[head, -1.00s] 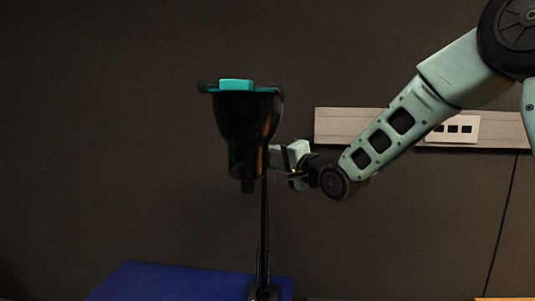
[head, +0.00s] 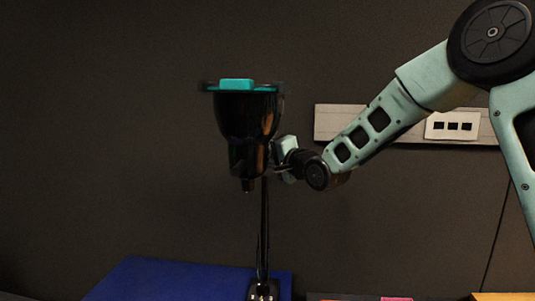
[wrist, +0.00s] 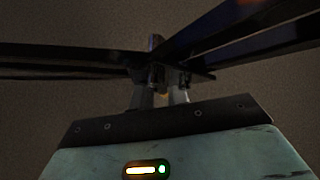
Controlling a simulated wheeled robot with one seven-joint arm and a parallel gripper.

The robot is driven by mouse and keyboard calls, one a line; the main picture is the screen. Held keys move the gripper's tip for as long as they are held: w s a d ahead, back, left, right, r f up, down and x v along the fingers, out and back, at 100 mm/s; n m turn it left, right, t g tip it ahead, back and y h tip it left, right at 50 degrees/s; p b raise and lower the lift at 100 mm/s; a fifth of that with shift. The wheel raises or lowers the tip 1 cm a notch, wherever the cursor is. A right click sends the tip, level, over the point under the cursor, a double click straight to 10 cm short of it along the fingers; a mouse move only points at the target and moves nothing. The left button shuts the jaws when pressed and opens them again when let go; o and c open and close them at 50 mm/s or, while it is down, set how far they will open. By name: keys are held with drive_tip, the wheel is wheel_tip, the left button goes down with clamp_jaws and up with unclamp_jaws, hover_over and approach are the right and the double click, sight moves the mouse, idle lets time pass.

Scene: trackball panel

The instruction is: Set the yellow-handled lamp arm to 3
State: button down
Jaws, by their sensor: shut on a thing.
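A black lamp (head: 263,225) stands upright on a thin post in the head view. Its funnel-shaped black head with a teal top (head: 237,85) is near the picture's middle. My gripper (head: 273,165) is at the right side of the lamp head, its fingertips mostly hidden there. In the wrist view my gripper (wrist: 160,85) is shut on a small dark part where dark bars of the lamp arm (wrist: 215,32) come together. No yellow handle can be made out, and no scale or number 3 is readable.
A blue surface (head: 165,282) lies under the lamp. A grey wall rail (head: 335,122) with a white socket plate (head: 453,126) runs behind my arm. A pink item (head: 396,298) shows at the bottom edge. The wall area left of the lamp is clear.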

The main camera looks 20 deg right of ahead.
drive_tip(key=shift+w+y+p, duration=0.1)
drive_tip(key=shift+y+p, duration=0.2)
drive_tip(key=shift+p, duration=0.05)
drive_tip(key=shift+w+a+r+n+g+y+p, duration=0.2)
drive_tip(key=shift+a+n+g+y+p, duration=0.25)
drive_tip(key=shift+n+y+p, duration=0.35)
drive_tip(key=a+n+g+y+p, duration=0.6)
drive_tip(key=n+g+y+p, duration=0.2)
drive_tip(key=g+p, duration=0.3)
drive_tip(key=shift+s+a+f+n+y+p, duration=0.25)
drive_tip(key=shift+s+n+y+p, duration=0.15)
drive_tip(key=shift+p, duration=1.4)
drive_tip(key=c, duration=1.4)
unclamp_jaws()
drive_tip(key=shift+o, duration=0.2)
drive_tip(key=shift+d, duration=0.1)
